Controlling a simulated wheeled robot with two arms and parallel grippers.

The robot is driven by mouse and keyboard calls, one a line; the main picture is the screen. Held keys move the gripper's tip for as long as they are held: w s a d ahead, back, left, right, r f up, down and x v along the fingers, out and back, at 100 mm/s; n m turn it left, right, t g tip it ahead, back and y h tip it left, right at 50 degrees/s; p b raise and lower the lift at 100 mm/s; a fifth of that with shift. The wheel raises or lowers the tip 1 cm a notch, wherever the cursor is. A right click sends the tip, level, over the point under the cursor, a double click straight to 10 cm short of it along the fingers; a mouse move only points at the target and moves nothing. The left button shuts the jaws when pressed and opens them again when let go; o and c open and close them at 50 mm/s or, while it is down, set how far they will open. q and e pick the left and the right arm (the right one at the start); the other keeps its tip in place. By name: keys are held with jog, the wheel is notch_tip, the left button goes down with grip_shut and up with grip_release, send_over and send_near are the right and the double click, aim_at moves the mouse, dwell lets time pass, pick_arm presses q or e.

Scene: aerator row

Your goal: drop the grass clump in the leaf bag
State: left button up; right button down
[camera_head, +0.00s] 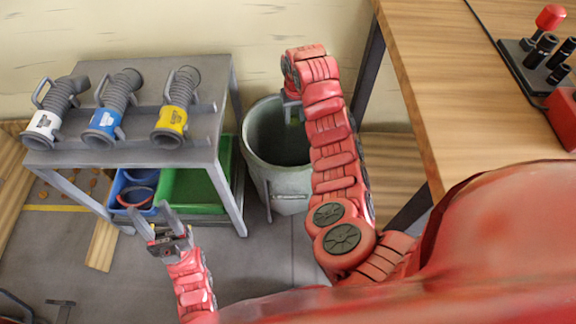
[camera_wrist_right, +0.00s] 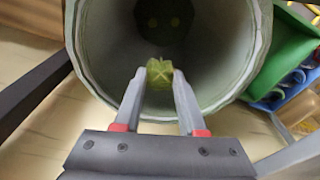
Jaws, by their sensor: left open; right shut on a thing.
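A small green grass clump (camera_wrist_right: 160,75) is held between the fingertips of my right gripper (camera_wrist_right: 160,82) in the right wrist view. The leaf bag shows as a grey-green, round, open container (camera_head: 277,176) on the floor between the rack and the table. In the right wrist view its wall (camera_wrist_right: 95,45) surrounds the clump, which appears over the opening; its exact height is unclear. Two round yellowish marks show on the dark bottom inside. In the head view my right arm hides part of the opening. My left gripper (camera_head: 150,213) is open and empty, in front of the rack.
A grey rack (camera_head: 215,150) left of the bag carries three hoses with white, blue and yellow collars. Its lower level holds a green bin (camera_head: 222,160) and a blue bin (camera_head: 123,183). A wooden table (camera_head: 440,80) with a red-handled tool stands at the right.

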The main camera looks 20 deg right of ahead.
notch_tip(320, 180, down, 5)
jog(key=b, duration=0.2)
jog(key=shift+b, duration=0.3)
jog(key=shift+r, duration=0.1)
jog(key=shift+c, duration=2)
grip_release()
jog(key=r, duration=0.2)
jog(key=r+p, duration=0.1)
jog(key=r, duration=0.2)
jog(key=shift+s+r, duration=0.25)
jog(key=shift+r, duration=0.1)
notch_tip(320, 180, up, 12)
jog(key=s+p, duration=0.1)
jog(key=p, duration=0.7)
jog(key=shift+s+f, duration=0.2)
jog(key=shift+s, duration=0.1)
